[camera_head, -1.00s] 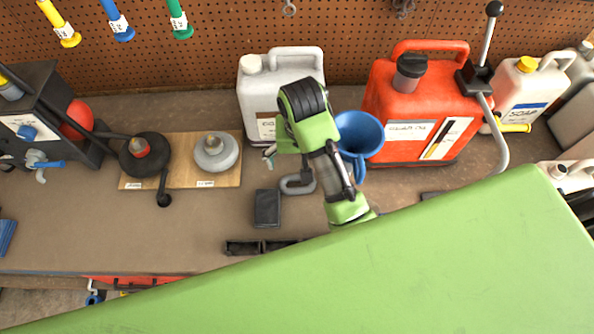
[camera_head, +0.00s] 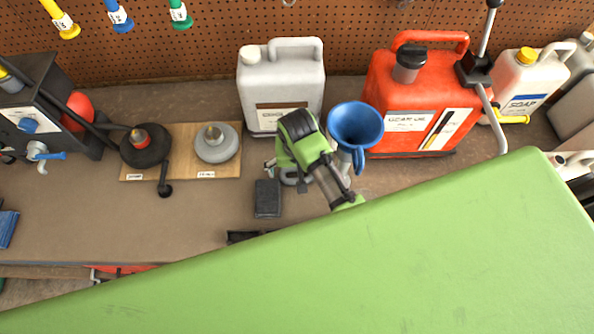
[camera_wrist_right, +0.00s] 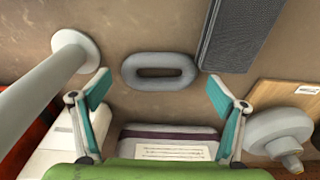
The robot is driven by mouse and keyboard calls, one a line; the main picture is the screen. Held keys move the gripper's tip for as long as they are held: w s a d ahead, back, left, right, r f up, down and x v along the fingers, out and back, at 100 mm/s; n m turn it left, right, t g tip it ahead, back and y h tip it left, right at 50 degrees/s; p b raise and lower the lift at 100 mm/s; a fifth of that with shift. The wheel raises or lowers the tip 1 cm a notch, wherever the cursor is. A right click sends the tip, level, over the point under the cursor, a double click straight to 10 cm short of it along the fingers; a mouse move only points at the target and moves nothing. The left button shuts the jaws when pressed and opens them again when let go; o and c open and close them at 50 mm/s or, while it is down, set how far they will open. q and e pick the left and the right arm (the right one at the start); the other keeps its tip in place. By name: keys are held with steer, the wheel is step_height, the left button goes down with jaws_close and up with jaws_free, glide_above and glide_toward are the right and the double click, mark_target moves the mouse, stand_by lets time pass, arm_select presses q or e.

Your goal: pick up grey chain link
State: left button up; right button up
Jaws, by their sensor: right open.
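The grey chain link (camera_wrist_right: 158,72) is an oval ring lying flat on the bench. It shows whole in the right wrist view. In the head view only a part of the link (camera_head: 291,180) shows below my right gripper (camera_head: 283,166), whose arm hides the rest. In the wrist view my right gripper (camera_wrist_right: 160,95) is open, with teal pads on either side and nothing between them. The link lies just beyond the fingertips, roughly centred between them, and appears apart from them. My left gripper is not in view.
A dark block (camera_head: 268,198) lies close beside the link. A blue funnel (camera_head: 355,125) stands right of my gripper, with a white jug (camera_head: 281,85) and a red can (camera_head: 415,100) behind. A wooden board (camera_head: 183,185) with round weights is at left.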

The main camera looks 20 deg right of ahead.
steer(key=shift+w+f, duration=0.1)
steer(key=shift+f, duration=0.5)
steer(key=c, duration=1.3)
steer(key=shift+w+r, duration=0.1)
